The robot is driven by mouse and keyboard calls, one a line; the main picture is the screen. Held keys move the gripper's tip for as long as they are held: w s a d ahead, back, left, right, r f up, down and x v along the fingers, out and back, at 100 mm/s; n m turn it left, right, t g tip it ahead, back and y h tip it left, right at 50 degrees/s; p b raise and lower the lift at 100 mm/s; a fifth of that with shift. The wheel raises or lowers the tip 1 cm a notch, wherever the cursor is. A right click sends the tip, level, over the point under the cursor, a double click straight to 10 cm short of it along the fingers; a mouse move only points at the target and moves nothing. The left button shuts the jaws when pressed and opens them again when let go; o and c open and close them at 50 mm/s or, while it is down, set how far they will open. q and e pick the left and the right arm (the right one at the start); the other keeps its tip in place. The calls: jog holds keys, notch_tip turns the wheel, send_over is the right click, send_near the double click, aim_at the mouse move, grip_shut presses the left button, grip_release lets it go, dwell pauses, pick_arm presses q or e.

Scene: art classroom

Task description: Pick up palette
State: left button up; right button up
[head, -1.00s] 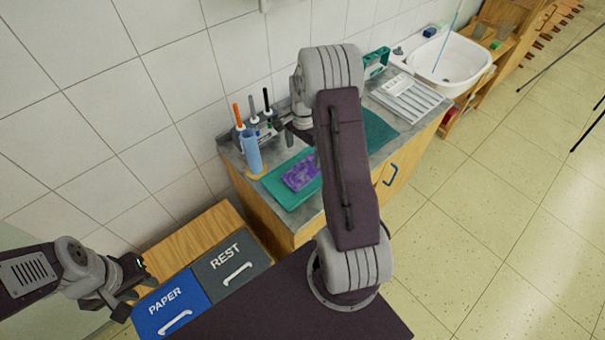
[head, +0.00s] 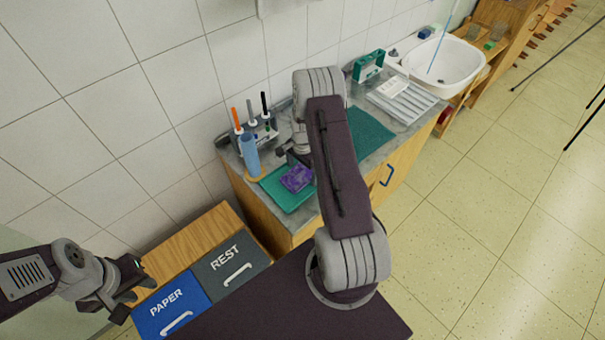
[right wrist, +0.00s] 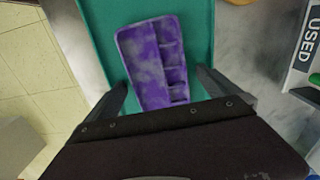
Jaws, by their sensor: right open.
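The palette (head: 297,178) is purple with pale marbling and lies on a green tray (head: 272,187) on the counter. The right wrist view shows the palette (right wrist: 158,60) with small wells along one side, its near end between my finger tips. My right gripper (right wrist: 165,88) is open, its two fingers apart on either side of the palette, not shut on it. In the head view my right arm partly hides the tray and the palette's right side. My left gripper (head: 132,294) is open and empty at the lower left, far from the palette.
A blue cup (head: 250,156) and a marker holder (head: 262,130) stand behind the tray. A white sink (head: 445,62) is at the back right. PAPER (head: 168,305) and REST (head: 230,265) bins stand at the front left.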

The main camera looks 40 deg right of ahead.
aim_at(303, 173)
jog(key=shift+s+r, duration=0.1)
jog(key=c, duration=1.5)
jog(key=r, duration=0.2)
jog(key=r+b, duration=0.1)
jog(key=r, duration=0.1)
jog(key=shift+w+d+r, duration=0.1)
jog(key=shift+w+d, duration=0.1)
jog(key=shift+w, duration=0.1)
jog(key=w+d+r, duration=0.2)
jog(key=w+d+r+b, duration=0.1)
jog(key=w+d+r, duration=0.1)
jog(key=w+d, duration=0.1)
jog(key=w+d+r, duration=0.2)
jog(key=w, duration=0.1)
jog(key=shift+w+d+r, duration=0.1)
jog(key=shift+d+r, duration=0.05)
jog(key=shift+r, duration=0.25)
